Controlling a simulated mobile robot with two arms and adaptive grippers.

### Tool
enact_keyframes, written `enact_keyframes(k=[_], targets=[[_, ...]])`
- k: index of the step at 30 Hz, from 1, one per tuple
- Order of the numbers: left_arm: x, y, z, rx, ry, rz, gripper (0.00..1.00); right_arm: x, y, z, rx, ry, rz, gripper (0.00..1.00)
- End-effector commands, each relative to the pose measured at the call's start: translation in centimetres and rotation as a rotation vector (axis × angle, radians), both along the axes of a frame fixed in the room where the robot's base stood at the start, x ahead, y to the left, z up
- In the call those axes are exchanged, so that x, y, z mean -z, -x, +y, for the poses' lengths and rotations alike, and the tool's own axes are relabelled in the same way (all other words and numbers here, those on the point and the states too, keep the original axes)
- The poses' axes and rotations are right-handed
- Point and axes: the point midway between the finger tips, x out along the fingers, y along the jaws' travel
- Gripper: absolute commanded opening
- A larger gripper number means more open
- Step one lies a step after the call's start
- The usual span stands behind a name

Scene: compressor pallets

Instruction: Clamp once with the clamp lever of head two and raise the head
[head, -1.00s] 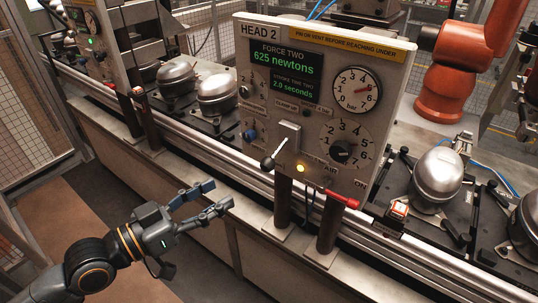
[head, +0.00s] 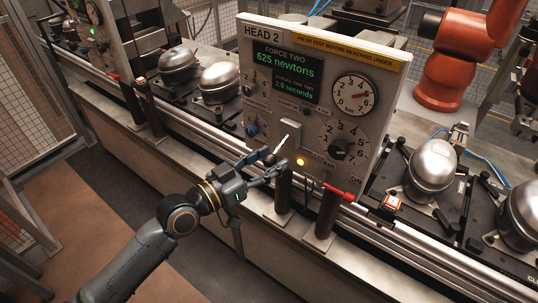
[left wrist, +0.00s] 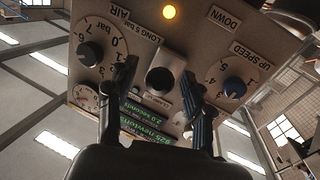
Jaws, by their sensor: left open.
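The head two panel (head: 300,125) stands upright above the line, its display reading 625 newtons and 2.0 seconds. Its clamp lever (head: 281,144) is a pale rod angled down and left from a slotted plate, ending in a dark knob (head: 269,159). My left gripper (head: 274,165) is open at the knob, its fingers pointing toward the panel. In the left wrist view the round black knob (left wrist: 160,80) lies between the two open fingers (left wrist: 157,76), with space visible on both sides. I cannot tell whether either finger touches it. My right gripper is not in view.
A yellow lamp (head: 300,161) glows beside the lever. A red air handle (head: 338,192) sticks out at the panel's lower right. Two dark posts stand under the panel. Silver compressors (head: 433,165) sit on pallets along the line. An orange robot arm (head: 450,60) stands behind.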

Motion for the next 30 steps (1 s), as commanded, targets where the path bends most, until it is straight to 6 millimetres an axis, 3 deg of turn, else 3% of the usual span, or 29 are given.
enact_keyframes(k=[9,17,26,30], targets=[[0.0,-0.2,-0.3,0.000,0.000,0.000,0.52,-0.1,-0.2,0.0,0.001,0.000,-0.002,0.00],[0.0,-0.2,-0.2,0.000,0.000,0.000,0.01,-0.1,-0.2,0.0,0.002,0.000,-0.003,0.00],[-0.1,-0.4,-0.2,0.000,-0.002,0.003,0.00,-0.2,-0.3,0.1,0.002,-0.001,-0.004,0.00],[-0.4,-1.5,-0.2,-0.002,-0.016,0.022,0.00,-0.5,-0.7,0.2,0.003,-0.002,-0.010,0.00]])
